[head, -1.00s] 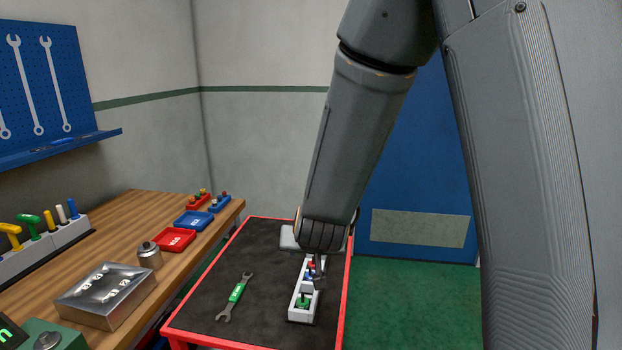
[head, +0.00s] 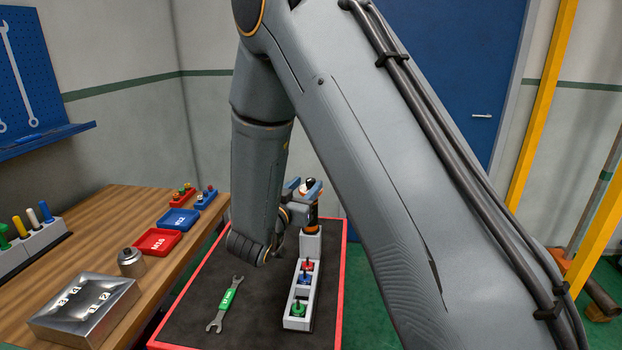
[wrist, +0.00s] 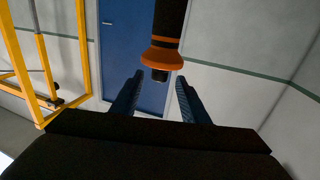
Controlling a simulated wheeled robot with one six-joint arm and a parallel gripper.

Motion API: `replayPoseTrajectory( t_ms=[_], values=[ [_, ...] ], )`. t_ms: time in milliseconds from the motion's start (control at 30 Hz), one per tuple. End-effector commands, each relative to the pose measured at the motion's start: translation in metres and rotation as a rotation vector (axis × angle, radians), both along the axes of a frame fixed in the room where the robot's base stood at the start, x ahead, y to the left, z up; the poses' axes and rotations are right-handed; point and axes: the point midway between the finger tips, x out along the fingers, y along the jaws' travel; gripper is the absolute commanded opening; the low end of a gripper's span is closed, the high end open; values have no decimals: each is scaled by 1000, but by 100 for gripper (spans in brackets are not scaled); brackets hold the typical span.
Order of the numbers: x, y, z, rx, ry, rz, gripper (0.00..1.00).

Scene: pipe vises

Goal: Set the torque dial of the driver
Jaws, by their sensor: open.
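The driver (head: 313,213) is dark with orange bands and stands upright at the far end of the white holder (head: 291,322). My gripper (head: 301,188) is at the driver's upper part in the head view, its blue fingers apart. In the wrist view my gripper (wrist: 160,75) is open, with one finger on each side of the line of the driver (wrist: 167,30). The driver's flared orange collar and short black end show just beyond the fingertips. I see no clear contact. The dial's marks are not readable.
The holder also carries red, blue and green pieces. A green-handled wrench (head: 226,300) lies on the dark, red-edged table (head: 190,315). The wooden bench (head: 90,245) at left holds red and blue trays, a metal cylinder (head: 131,262) and a silver box (head: 88,308).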

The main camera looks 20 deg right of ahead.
Motion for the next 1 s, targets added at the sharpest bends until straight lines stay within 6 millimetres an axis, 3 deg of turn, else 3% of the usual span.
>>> replayPoseTrajectory(
  t_ms=[233, 600, 867, 1000],
  values=[
    [24, -21, 1, 0, 0, -2, 41],
    [30, -25, 0, 1, 2, -1, 41],
    [30, -24, 0, 1, 2, -1, 0],
    [29, -24, 0, 1, 2, 3, 0]
  ],
)
